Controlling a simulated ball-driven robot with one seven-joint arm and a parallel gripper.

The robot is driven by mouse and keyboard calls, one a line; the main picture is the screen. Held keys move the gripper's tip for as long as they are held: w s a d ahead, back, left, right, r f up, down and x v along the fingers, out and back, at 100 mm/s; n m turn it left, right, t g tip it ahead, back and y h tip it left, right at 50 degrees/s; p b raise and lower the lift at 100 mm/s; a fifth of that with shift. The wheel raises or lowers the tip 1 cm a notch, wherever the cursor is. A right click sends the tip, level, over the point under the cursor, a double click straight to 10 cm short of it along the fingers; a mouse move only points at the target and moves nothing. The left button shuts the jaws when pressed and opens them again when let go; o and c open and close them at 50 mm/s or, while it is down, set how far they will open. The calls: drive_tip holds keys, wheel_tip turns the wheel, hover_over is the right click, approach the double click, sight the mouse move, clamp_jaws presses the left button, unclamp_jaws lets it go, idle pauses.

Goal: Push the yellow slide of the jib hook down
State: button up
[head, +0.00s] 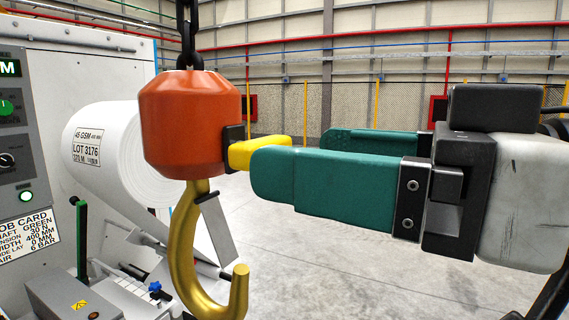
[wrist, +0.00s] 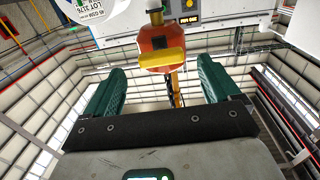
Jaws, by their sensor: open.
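The orange jib hook block (head: 190,122) hangs from a dark chain (head: 188,30) in the head view, with a brass-coloured hook (head: 183,255) below it. Its yellow slide (head: 262,150) sticks out to the right from a dark plate on the block's side. My gripper (head: 290,158) comes in level from the right, its two green fingers apart. The near finger's tip covers part of the slide in this view. In the wrist view the slide (wrist: 162,61) shows centred in the gap between the fingertips (wrist: 162,80), with space on both sides; contact is not visible.
A white paper roll (head: 105,150) stands behind the block at left, beside a machine panel (head: 22,150) with buttons and a job card. Grey machine parts (head: 85,297) lie low at left. The grey floor (head: 330,265) below my gripper is clear.

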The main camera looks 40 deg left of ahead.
drive_tip(key=w+d+b, duration=0.1)
drive_tip(key=d, duration=0.5)
idle(0.3)
drive_tip(key=w+d+f+m+t+h, duration=0.1)
drive_tip(key=w+d+f+m+t, duration=0.3)
drive_tip(key=f, duration=0.5)
drive_tip(key=w+d+f+m+t+h, duration=0.2)
drive_tip(key=w+d+f+m+t, duration=0.15)
drive_tip(key=w+f, duration=0.35)
drive_tip(key=w+d+f+m+t+h, duration=0.15)
drive_tip(key=w+f+m+t, duration=0.3)
drive_tip(key=f, duration=0.55)
drive_tip(key=s+d+f+m+h, duration=0.25)
drive_tip(key=d+f, duration=0.35)
drive_tip(key=f, duration=0.3)
drive_tip(key=s+d+f+m+h, duration=0.2)
drive_tip(key=d+f+m+h, duration=0.15)
drive_tip(key=d+f, duration=0.4)
drive_tip(key=s+d+f+m+g+h, duration=0.1)
drive_tip(key=s+d+f+g+h, duration=0.2)
drive_tip(key=s+d+f, duration=0.3)
drive_tip(key=s+d+f+m+g+h, duration=0.1)
drive_tip(key=s+d+f+g+h, duration=0.3)
drive_tip(key=s+f, duration=1.1)
drive_tip(key=s+d, duration=0.2)
drive_tip(key=s, duration=0.2)
drive_tip(key=shift+d+f+m+g, duration=0.3)
drive_tip(key=shift+d+g, duration=0.1)
